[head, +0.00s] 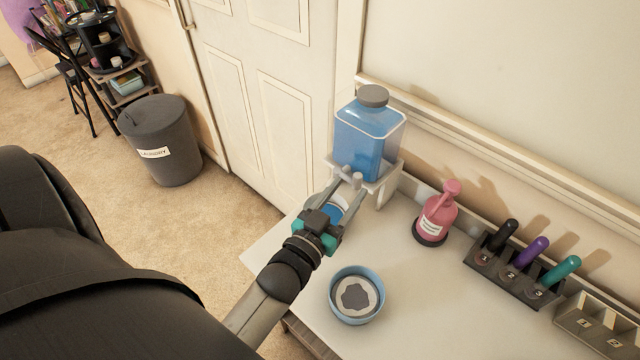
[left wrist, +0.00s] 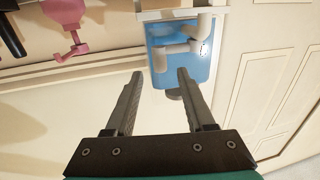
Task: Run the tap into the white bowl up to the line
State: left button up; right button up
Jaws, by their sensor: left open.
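The dispenser (head: 368,135) is a clear tank of blue liquid with a grey cap on a white stand. Its white tap (head: 352,178) sticks out at the front; it also shows in the left wrist view (left wrist: 178,48), upside down. A white bowl (head: 340,207) with blue inside sits below the tap, largely hidden by my gripper; its line and level cannot be made out. My left gripper (head: 351,190) is open, its fingers pointing at the tap, with nothing seen between them in the left wrist view (left wrist: 158,76). My right gripper is not in view.
A blue bowl (head: 379,304) with a grey patch inside stands nearer on the white table (head: 440,310). A pink pump bottle (head: 437,215) stands right of the dispenser. A dark rack (head: 513,273) holds black, purple and teal handles. A grey numbered block (head: 598,326) is at far right.

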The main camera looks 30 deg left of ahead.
pick_arm(q)
jog(key=s, duration=1)
jog(key=shift+d, duration=0.15)
